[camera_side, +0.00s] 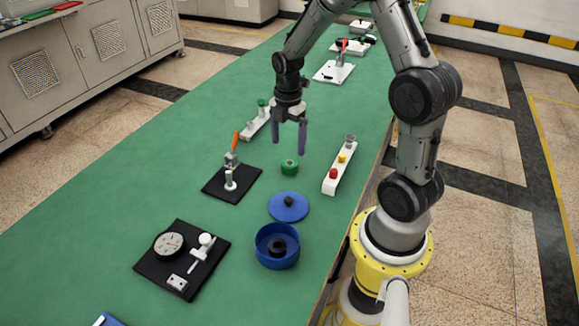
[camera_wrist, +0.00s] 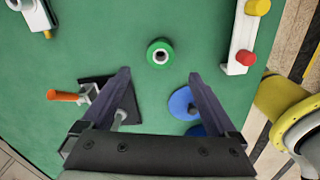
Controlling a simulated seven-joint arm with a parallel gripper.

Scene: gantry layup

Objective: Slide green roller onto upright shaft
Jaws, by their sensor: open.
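The green roller (camera_side: 289,167) stands on the green table, its bore facing up. In the wrist view the roller (camera_wrist: 160,52) shows a pale inner ring and dark hole, ahead of the fingertips. A black base plate (camera_side: 215,186) holds a short upright metal shaft (camera_side: 230,181) and a toggle clamp with an orange handle (camera_side: 236,138). In the wrist view the shaft (camera_wrist: 120,117) is partly hidden by the left finger. My gripper (camera_side: 291,142) is open and empty, above the table and apart from the roller. It also shows in the wrist view (camera_wrist: 160,74).
A white button bar (camera_side: 336,178) stands right of the roller. A blue lid (camera_side: 288,207) and blue round container (camera_side: 276,256) lie nearer the camera. A dial gauge plate (camera_side: 177,262) is at lower left. Green table is clear around the roller.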

